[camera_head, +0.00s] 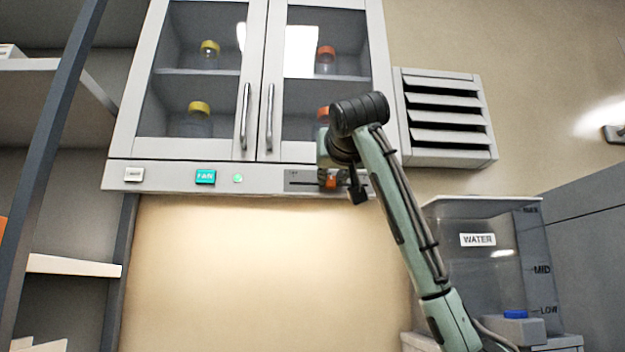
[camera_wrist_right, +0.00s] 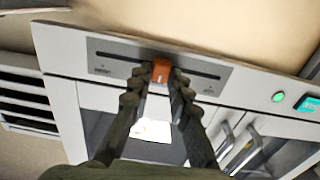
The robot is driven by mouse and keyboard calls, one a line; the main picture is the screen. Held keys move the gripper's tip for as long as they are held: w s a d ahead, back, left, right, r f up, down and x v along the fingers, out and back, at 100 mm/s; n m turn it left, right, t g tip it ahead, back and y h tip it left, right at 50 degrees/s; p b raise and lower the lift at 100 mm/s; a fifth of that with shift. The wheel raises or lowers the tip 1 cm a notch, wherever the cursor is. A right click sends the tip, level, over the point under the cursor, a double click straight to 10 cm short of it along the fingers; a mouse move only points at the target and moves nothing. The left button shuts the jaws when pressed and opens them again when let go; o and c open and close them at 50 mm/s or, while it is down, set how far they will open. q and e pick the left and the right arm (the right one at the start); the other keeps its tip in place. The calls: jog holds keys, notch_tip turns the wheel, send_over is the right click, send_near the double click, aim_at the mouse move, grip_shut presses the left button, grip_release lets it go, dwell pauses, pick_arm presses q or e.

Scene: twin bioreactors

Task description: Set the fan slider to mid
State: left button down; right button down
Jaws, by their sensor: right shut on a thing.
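The fan slider is an orange knob on a dark slot in a grey plate (camera_head: 300,177) under the cabinet's right door. In the head view the orange knob (camera_head: 331,181) is partly hidden by my right gripper (camera_head: 334,183). In the right wrist view the knob (camera_wrist_right: 160,70) sits near the middle of the slot, between the two fingers of my right gripper (camera_wrist_right: 160,76), which is shut on it. The slot shows on both sides of the knob. The small labels at the slot's ends are too blurred to read. My left gripper is not in view.
A teal FAN button (camera_head: 205,177), a lit green lamp (camera_head: 238,178) and a white switch (camera_head: 134,174) share the panel. The glass cabinet (camera_head: 257,80) holds jars. A vent (camera_head: 446,118) and WATER tank (camera_head: 480,260) stand right; a shelf rack (camera_head: 56,150) stands left.

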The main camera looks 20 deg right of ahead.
jog(key=c, duration=1.4)
grip_release()
jog(key=shift+a, duration=0.1)
jog(key=v, duration=1.2)
